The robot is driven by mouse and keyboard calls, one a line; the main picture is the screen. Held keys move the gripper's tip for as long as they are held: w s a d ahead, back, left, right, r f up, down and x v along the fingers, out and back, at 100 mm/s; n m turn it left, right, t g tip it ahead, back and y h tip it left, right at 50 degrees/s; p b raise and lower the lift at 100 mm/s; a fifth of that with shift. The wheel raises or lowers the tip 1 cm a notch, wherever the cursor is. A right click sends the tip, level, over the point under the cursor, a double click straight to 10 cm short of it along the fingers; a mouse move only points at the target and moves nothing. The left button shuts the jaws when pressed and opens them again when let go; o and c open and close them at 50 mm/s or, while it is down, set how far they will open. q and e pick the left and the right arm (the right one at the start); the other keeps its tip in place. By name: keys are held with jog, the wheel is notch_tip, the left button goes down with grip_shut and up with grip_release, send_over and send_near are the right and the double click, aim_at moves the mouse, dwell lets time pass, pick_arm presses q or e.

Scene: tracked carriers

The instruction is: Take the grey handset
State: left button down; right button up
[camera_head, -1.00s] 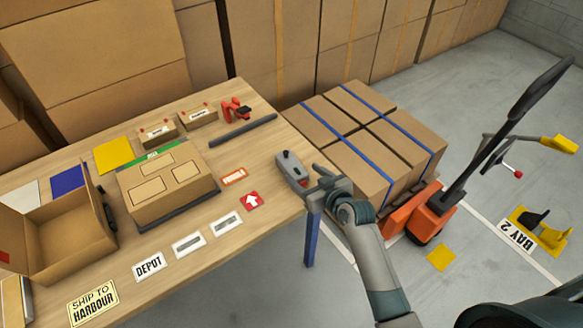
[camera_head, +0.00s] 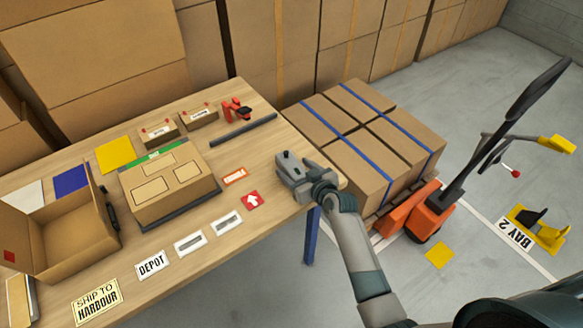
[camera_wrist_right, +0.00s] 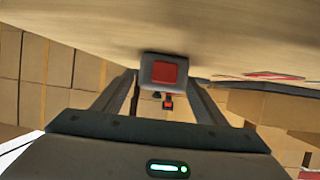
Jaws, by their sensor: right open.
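The grey handset (camera_head: 285,160) lies on the wooden table (camera_head: 262,225) near its right end, partly hidden by my right gripper (camera_head: 293,176). In the right wrist view the handset (camera_wrist_right: 148,72) shows its end with a red square face, between the two spread fingers of my right gripper (camera_wrist_right: 163,88). The fingers are open, one on each side of the handset. I cannot tell whether either finger touches it. My left gripper is not in view.
A closed carton (camera_head: 192,199) and an open box (camera_head: 48,251) stand on the table. A dark bar (camera_head: 243,132) and a red-and-black tool (camera_head: 236,110) lie behind the handset. Strapped cartons (camera_head: 388,183) on an orange pallet truck (camera_head: 430,216) stand right of the table.

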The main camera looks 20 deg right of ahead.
aim_at(287, 155)
jog(key=shift+c, duration=0.6)
jog(key=c, duration=1.2)
jog(key=shift+r, duration=0.2)
jog(key=shift+r, duration=0.6)
notch_tip(287, 155, up, 2)
jog(key=shift+r+b, duration=0.2)
jog(key=shift+b, duration=0.3)
jog(key=w+d+r+b+v, duration=0.1)
jog(key=r+b+v, duration=0.1)
jog(key=v, duration=1.1)
jog(key=shift+d, duration=0.2)
